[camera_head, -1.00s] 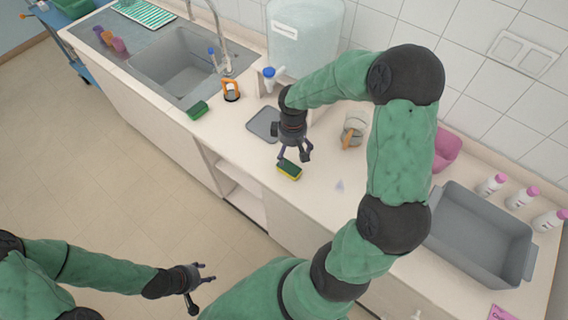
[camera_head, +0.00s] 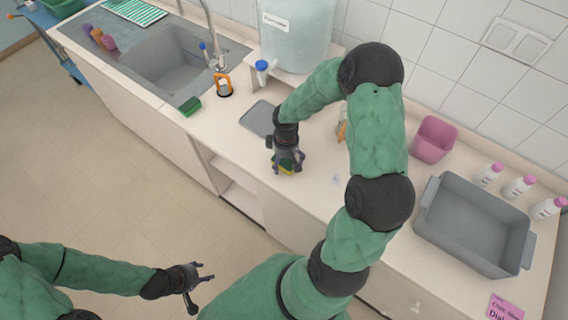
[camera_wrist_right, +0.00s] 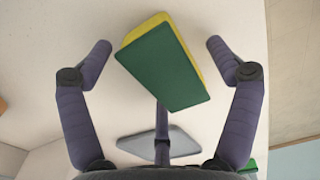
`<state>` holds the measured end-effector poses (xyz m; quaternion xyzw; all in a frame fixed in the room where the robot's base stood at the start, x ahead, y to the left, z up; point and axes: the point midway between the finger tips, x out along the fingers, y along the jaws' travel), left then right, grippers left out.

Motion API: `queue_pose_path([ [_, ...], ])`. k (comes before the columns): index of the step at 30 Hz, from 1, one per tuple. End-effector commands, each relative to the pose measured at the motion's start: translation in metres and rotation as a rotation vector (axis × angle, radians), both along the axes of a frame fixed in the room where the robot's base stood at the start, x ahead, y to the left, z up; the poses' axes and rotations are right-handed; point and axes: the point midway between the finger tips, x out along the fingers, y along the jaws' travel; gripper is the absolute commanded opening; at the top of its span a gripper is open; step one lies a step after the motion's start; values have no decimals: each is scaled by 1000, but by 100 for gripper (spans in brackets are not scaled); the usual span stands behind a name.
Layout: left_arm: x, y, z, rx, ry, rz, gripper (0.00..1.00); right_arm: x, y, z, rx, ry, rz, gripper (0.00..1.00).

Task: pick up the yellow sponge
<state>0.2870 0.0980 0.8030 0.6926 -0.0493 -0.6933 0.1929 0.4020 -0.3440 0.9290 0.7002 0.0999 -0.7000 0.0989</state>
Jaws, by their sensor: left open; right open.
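The yellow sponge (camera_wrist_right: 163,62) has a dark green scouring face and a yellow body. In the right wrist view it sits between the spread fingers of my right gripper (camera_wrist_right: 158,60), with a visible gap on both sides. In the head view the sponge (camera_head: 287,164) is on the counter, partly hidden by my right gripper (camera_head: 287,167), which is over it. My right gripper is open. My left gripper (camera_head: 201,287) is open and empty, away from the counter over the floor.
A grey tray (camera_head: 258,118) lies just behind my right gripper. A green block (camera_head: 190,106) is by the sink (camera_head: 172,58). A pink container (camera_head: 434,139), a large grey bin (camera_head: 470,229) and white bottles (camera_head: 519,187) stand to the right.

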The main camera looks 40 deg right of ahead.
Motion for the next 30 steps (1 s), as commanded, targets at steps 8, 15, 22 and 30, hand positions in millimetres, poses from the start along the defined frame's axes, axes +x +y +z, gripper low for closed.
queue_pose_path([
  [8, 0, 0, 1, 0, 0, 0, 50, 0, 0, 1, 0, 0, 0, 50],
  [15, 0, 0, 0, 0, 0, 0, 50, 0, 0, 1, 0, 0, 1, 42],
  [22, 0, 0, 1, 0, 0, 0, 50, 0, 0, 3, -1, 0, 1, 42],
  [30, 0, 0, 6, 0, 0, 0, 50, 1, 0, 29, -2, -3, 1, 42],
])
